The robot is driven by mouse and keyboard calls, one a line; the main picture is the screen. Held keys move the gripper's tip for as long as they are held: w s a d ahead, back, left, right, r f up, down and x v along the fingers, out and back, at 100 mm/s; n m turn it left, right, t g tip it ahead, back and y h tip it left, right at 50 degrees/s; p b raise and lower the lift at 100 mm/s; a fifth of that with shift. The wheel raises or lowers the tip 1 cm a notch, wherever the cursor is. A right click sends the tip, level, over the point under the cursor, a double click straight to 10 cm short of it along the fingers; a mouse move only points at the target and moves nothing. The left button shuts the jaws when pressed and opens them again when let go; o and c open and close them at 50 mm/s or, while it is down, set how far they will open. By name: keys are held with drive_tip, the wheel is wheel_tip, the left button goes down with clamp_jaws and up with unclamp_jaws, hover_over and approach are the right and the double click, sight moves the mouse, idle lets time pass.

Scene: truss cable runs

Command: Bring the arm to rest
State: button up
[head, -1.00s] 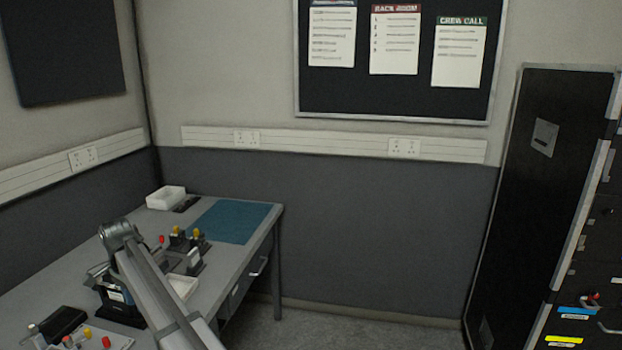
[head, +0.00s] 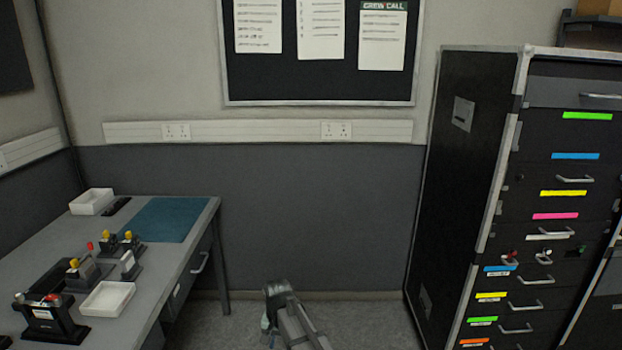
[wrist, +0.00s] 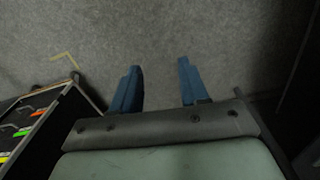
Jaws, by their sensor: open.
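My gripper (wrist: 158,88) shows in the wrist view with its two blue fingers apart and nothing between them. Grey floor lies beyond the fingertips. In the head view my arm (head: 290,315) shows at the bottom middle, low over the floor, to the right of the desk and left of the black drawer cabinet. The fingers are mostly hidden in the head view.
The grey desk (head: 165,262) at the left holds a white tray (head: 107,298), a white box (head: 92,201), a teal mat (head: 160,219) and several small fixtures. A black drawer cabinet (head: 468,150) stands at the right. Floor between them is free.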

drive_tip(key=s+d+f, duration=0.3)
drive_tip(key=s+d, duration=0.1)
drive_tip(key=d, duration=0.5)
drive_tip(key=s+d+f+n, duration=0.1)
drive_tip(key=s+d+f, duration=0.1)
drive_tip(key=s+d, duration=0.5)
drive_tip(key=s+d+f, duration=0.2)
drive_tip(key=d+f, duration=0.1)
drive_tip(key=d, duration=0.8)
drive_tip(key=s+f+g, duration=0.3)
drive_tip(key=s+f, duration=0.7)
drive_tip(key=s, duration=0.4)
drive_tip(key=s+f+g, duration=0.3)
drive_tip(key=s+f, duration=0.7)
drive_tip(key=s, duration=0.5)
drive_tip(key=shift+a+f+g, duration=0.2)
drive_tip(key=shift+a+g, duration=0.1)
drive_tip(key=shift+g, duration=0.1)
drive_tip(key=shift+o, duration=0.3)
